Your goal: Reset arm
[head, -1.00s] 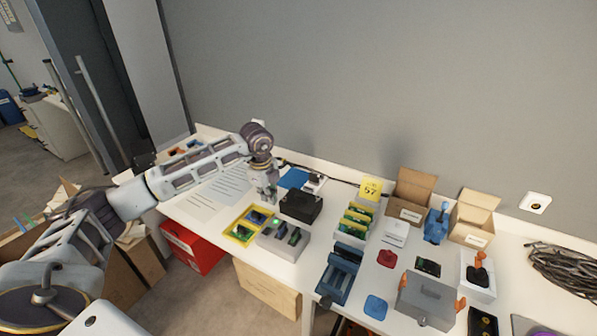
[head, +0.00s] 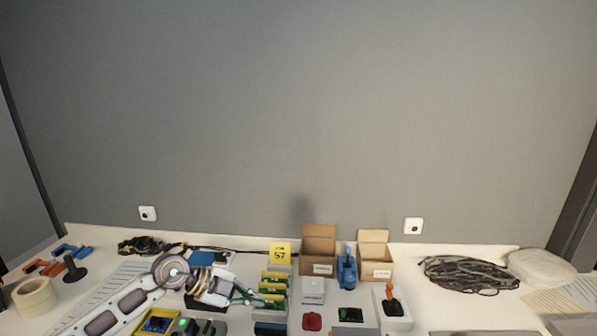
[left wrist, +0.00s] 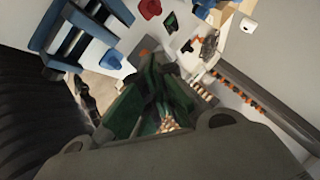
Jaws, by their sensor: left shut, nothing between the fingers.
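My left arm comes in from the lower left in the head view, over the table's left part. My left gripper (head: 243,295) points to the right, beside the rack of green boards in yellow holders (head: 274,283). I cannot tell whether it touches them. Its fingers are shut with nothing between them. In the left wrist view the gripper (left wrist: 152,85) shows at the middle as dark green, closed fingers. My right gripper is in neither view.
Open cardboard boxes (head: 319,247) stand near the wall, with a blue tool (head: 347,272) between them. A joystick (head: 391,303) and a black cable coil (head: 466,272) lie to the right. A tape roll (head: 35,297) is at the left. A blue rack (left wrist: 84,36) shows in the left wrist view.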

